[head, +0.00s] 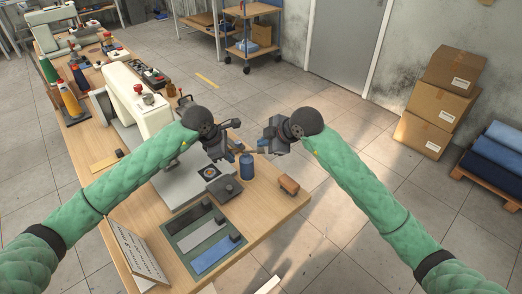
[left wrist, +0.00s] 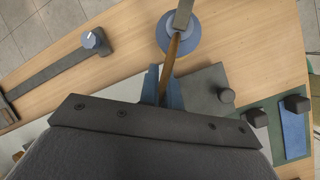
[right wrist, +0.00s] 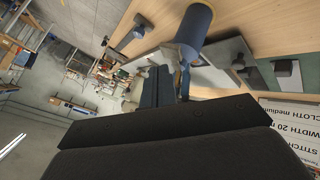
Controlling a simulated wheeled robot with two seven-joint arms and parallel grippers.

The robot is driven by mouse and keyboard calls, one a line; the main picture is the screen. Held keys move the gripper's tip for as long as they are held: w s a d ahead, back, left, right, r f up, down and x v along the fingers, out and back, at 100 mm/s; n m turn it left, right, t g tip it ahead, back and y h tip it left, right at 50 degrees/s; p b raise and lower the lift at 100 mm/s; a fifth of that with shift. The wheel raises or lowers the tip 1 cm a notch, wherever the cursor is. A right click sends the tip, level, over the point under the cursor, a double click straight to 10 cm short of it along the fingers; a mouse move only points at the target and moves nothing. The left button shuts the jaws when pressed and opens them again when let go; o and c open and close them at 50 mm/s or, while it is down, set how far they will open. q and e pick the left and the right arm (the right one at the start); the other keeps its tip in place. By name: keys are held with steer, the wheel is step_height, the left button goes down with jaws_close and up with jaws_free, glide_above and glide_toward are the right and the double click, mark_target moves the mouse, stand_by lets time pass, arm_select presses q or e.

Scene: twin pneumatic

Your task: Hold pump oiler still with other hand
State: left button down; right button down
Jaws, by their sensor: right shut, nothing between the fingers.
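The pump oiler (head: 247,165) is a blue cylinder near the table's right edge in the head view. In the left wrist view its round blue top (left wrist: 186,50) shows from above, with a thin brown spout running down between my left fingers. My left gripper (head: 229,154) is at the oiler's upper left; its fingers lie close on both sides of the spout, and I cannot tell whether they grip it. My right gripper (head: 264,148) is shut and empty above the oiler's right side. In the right wrist view the oiler's blue body (right wrist: 194,26) is just beyond the right fingertips.
The white sewing machine (head: 135,97) stands left of the grippers. A dark block (head: 225,188), a green mat (head: 188,254) with strips and a brown wooden piece (head: 289,186) lie near the oiler. A lettered sign (head: 136,255) stands at the front.

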mark_target(262, 150)
steer(key=shift+f, duration=1.55)
stand_by(1.8)
steer(key=shift+r, duration=1.6)
steer(key=shift+r, duration=0.15)
steer(key=shift+r, duration=2.35)
stand_by(0.4)
